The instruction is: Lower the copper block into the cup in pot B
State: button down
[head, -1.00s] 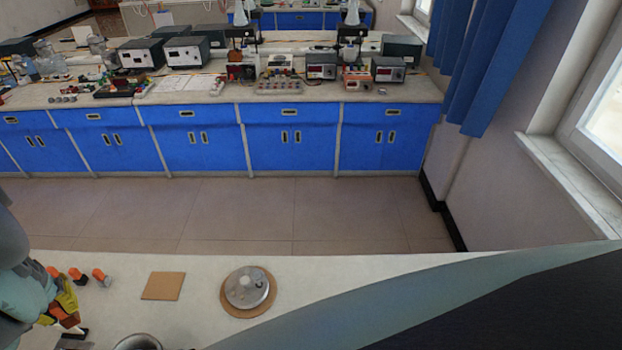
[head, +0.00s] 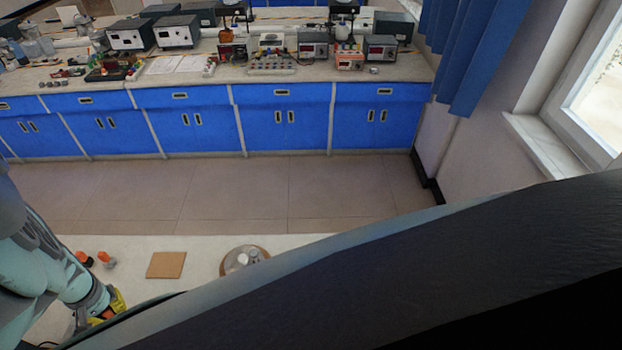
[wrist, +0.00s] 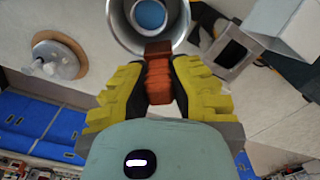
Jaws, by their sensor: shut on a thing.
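My gripper (wrist: 158,66), with yellow fingers, is shut on the red-brown copper block (wrist: 159,84). In the head view, part of my gripper (head: 115,302) shows at the lower left; the block cannot be made out there. In the wrist view, a round grey metal pot (wrist: 178,32) is at the top, cut by the frame edge, with a round blue surface (wrist: 150,14) inside. The block's far end overlaps the pot's near rim in this view; I cannot tell whether they touch. No letter shows on the pot, and the cup is not clearly distinguishable.
A square brown mat (head: 167,265) and a round grey disc with a white knob (head: 238,262) lie on the pale bench. Small orange-topped pieces (head: 106,259) stand near my arm. A hollow grey box (wrist: 232,48) sits right of the pot. My dark arm link hides the bench's right side.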

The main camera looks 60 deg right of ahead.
jog(key=shift+s+d, duration=0.25)
jog(key=shift+s, duration=0.55)
jog(key=shift+s+d+f, duration=0.15)
jog(key=shift+s+f, duration=0.15)
jog(key=shift+s, duration=0.15)
notch_tip(320, 180, down, 10)
jog(key=b, duration=0.9)
jog(key=shift+r, duration=0.1)
jog(key=c, duration=1.3)
grip_release()
jog(key=shift+c, duration=0.2)
jog(key=shift+r, duration=0.1)
jog(key=shift+r+p, duration=1.9)
